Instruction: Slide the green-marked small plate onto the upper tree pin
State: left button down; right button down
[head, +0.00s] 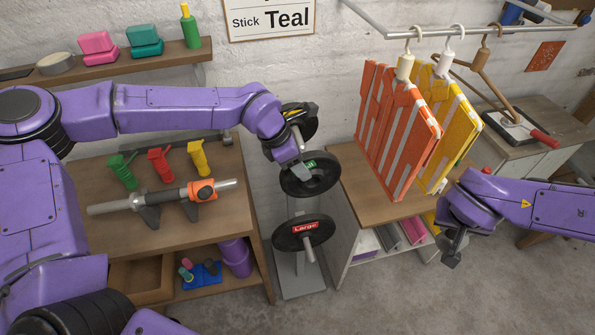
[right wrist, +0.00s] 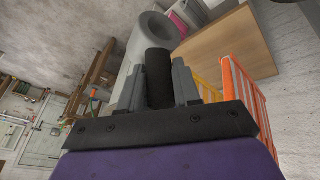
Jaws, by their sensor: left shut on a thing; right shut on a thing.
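The green-marked small plate (head: 322,182) is a dark disc with a green label. My left gripper (head: 301,167) is shut on its upper left edge and holds it tilted, in front of the plate tree (head: 300,283). A dark plate with a red "Large" label (head: 290,240) is on the tree's lower pin (head: 309,252). Behind my left wrist is a dark shape with a yellow mark (head: 312,112), partly hidden; I cannot tell if it is on the upper pin. My right gripper (head: 451,257) is low at the right; the right wrist view shows it shut on a dark cylindrical thing (right wrist: 159,80).
Left, a bench (head: 235,215) bears a bar in cradles (head: 150,198) and several coloured clamps. Right, orange striped boards (head: 385,130) and yellow ones (head: 440,120) hang from a rail (head: 460,35) above a wooden table (head: 365,190). The floor (head: 380,300) in front looks clear.

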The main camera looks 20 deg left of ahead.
pick_arm(q)
jog(key=shift+d+r, duration=0.2)
jog(key=shift+r, duration=0.05)
pick_arm(e)
jog(key=shift+s+d+r, duration=0.1)
jog(key=shift+s+d, duration=0.05)
pick_arm(q)
jog(key=shift+w+r+p, duration=0.15)
jog(key=shift+p, duration=0.25)
pick_arm(e)
jog(key=shift+r, duration=0.4)
pick_arm(q)
jog(key=shift+w+a+p, duration=0.35)
jog(key=shift+w, duration=0.15)
pick_arm(e)
jog(key=shift+r, duration=0.35)
jog(key=shift+r+p, duration=0.75)
jog(key=shift+p, duration=0.05)
pick_arm(q)
jog(key=w+a, duration=0.2)
jog(key=w, duration=0.1)
jog(key=shift+w+a, duration=0.1)
jog(key=shift+w, duration=0.05)
pick_arm(e)
jog(key=shift+r, duration=0.1)
pick_arm(q)
jog(key=shift+a, duration=0.1)
